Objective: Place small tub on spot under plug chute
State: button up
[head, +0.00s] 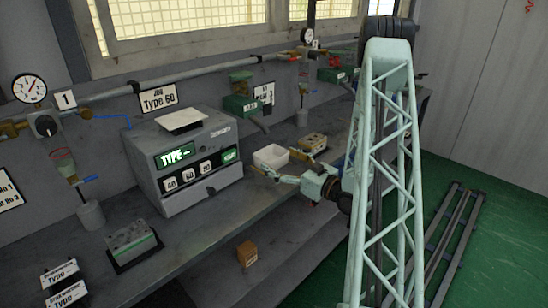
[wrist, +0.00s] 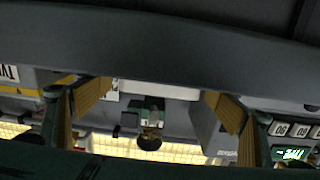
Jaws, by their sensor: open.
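The small white tub (head: 271,156) stands upright on the bench right of the grey Type machine in the head view. My gripper (head: 275,164) is open, low over the bench, with its yellowish fingers reaching toward the tub, one on either side. I cannot tell whether they touch it. In the wrist view, which looks upside down, both fingers (wrist: 157,90) are spread wide, with a pale strip between them that I cannot surely identify. A green wall box with a dark chute (head: 258,124) is behind the tub; I cannot tell whether it is the plug chute. The spot is not discernible.
The grey machine (head: 190,163) stands close left of the gripper. A tan block (head: 313,142) sits just beyond the tub. A grey block on a dark plate (head: 131,243) is at the near left. Clear bench lies in front of the machine.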

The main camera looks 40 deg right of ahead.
jog(key=shift+s+d+p, duration=0.2)
jog(key=shift+s+p, duration=0.15)
jog(key=shift+s, duration=3.5)
jog(key=shift+w, duration=0.1)
